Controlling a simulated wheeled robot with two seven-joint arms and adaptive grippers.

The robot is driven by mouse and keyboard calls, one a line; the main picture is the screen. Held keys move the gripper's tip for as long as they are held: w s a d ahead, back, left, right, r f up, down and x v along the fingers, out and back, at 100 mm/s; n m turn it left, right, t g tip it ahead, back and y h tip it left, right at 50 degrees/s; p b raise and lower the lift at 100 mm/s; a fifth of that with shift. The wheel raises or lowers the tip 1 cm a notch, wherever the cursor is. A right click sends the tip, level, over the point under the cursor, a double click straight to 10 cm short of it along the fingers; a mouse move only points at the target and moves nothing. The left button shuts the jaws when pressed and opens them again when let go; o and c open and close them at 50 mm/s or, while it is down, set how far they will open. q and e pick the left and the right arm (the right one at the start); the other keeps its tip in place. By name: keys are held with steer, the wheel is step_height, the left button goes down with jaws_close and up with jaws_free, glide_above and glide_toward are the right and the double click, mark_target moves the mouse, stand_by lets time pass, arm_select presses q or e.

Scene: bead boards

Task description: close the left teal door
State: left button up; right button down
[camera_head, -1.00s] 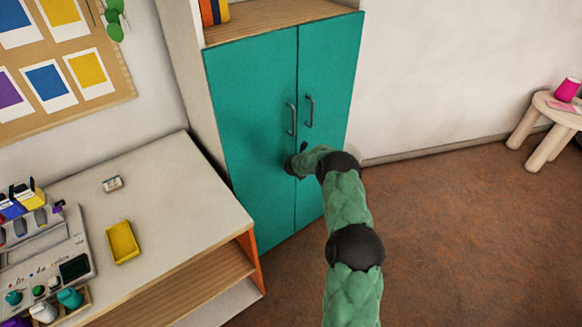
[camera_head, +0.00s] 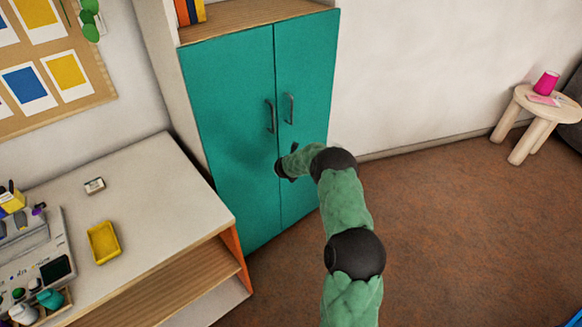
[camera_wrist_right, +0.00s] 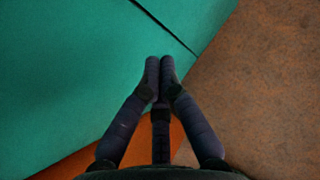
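The left teal door (camera_head: 225,120) of the tall cabinet shows in the head view and looks level with the right teal door (camera_head: 308,90). A thin dark seam runs between them, and each door has a grey handle near the seam. My right gripper (camera_head: 284,164) is near the seam below the handles, its fingers partly hidden by the wrist. In the right wrist view, my right gripper (camera_wrist_right: 160,66) has its fingertips together with nothing between them, in front of the teal door surface (camera_wrist_right: 70,70). I cannot tell whether it touches the door. My left gripper is not in view.
A low white shelf unit (camera_head: 150,190) with a yellow tray (camera_head: 103,242) stands left of the cabinet. The floor (camera_head: 450,220) to the right is clear up to a small round stool (camera_head: 540,105) with a pink cup (camera_head: 546,82).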

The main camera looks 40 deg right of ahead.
steer(key=s+r, duration=0.5)
stand_by(0.3)
